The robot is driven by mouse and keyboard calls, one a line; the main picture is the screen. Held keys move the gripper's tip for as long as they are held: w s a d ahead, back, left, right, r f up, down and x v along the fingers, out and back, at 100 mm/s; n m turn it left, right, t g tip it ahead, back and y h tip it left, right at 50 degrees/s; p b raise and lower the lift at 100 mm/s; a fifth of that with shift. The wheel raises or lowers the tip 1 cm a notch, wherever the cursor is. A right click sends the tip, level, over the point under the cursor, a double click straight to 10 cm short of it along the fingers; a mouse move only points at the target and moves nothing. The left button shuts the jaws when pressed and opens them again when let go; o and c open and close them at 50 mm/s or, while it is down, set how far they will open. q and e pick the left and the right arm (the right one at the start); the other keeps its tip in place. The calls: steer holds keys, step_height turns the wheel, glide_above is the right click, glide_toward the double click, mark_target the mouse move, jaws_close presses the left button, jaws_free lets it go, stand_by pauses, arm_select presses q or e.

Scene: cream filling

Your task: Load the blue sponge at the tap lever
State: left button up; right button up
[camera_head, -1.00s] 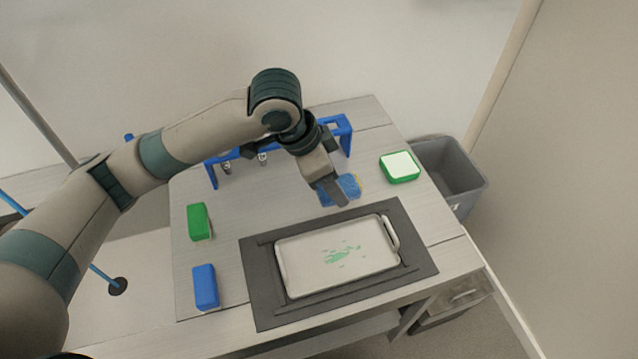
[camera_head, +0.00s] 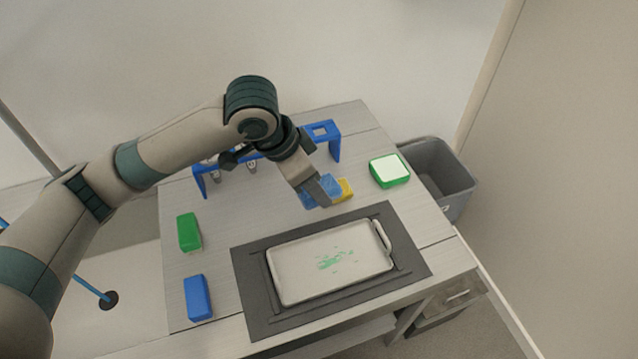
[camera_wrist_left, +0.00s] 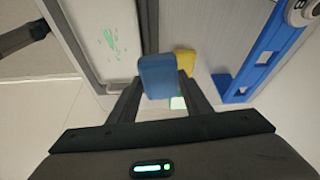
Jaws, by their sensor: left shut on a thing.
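My left gripper (camera_head: 318,192) is shut on a blue sponge (camera_head: 312,188) above the table, behind the baking tray. In the left wrist view, the sponge (camera_wrist_left: 158,76) stands out between the tips of the gripper's fingers (camera_wrist_left: 157,90). A blue rack (camera_head: 320,132) stands at the back of the table, with small taps (camera_head: 251,166) hanging under it. The sponge is in front of the rack and apart from it. My arm hides part of the rack, and I cannot make out a tap lever. The rack (camera_wrist_left: 262,55) also shows at right in the wrist view. My right gripper is not in view.
A yellow block (camera_head: 346,189) lies just right of the held sponge. A white tray (camera_head: 285,292) with green spots lies on a dark mat (camera_head: 250,310). Green (camera_head: 189,232) and blue (camera_head: 198,298) blocks are at left. A green-and-white block (camera_head: 389,170) and grey bin (camera_head: 455,195) are at right.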

arm_select(q)
steer(key=w+a+r+n+t+y+b, duration=0.1)
steer(key=a+n+y, duration=0.1)
steer(key=a+n, duration=0.4)
steer(key=w+a+r+n+t+y, duration=0.1)
steer(key=w+a+n+y, duration=0.1)
steer(key=a+n, duration=0.4)
steer(key=a, duration=0.5)
steer(key=shift+r+b, duration=0.35)
steer(key=shift+b, duration=0.05)
steer(key=shift+w, duration=0.1)
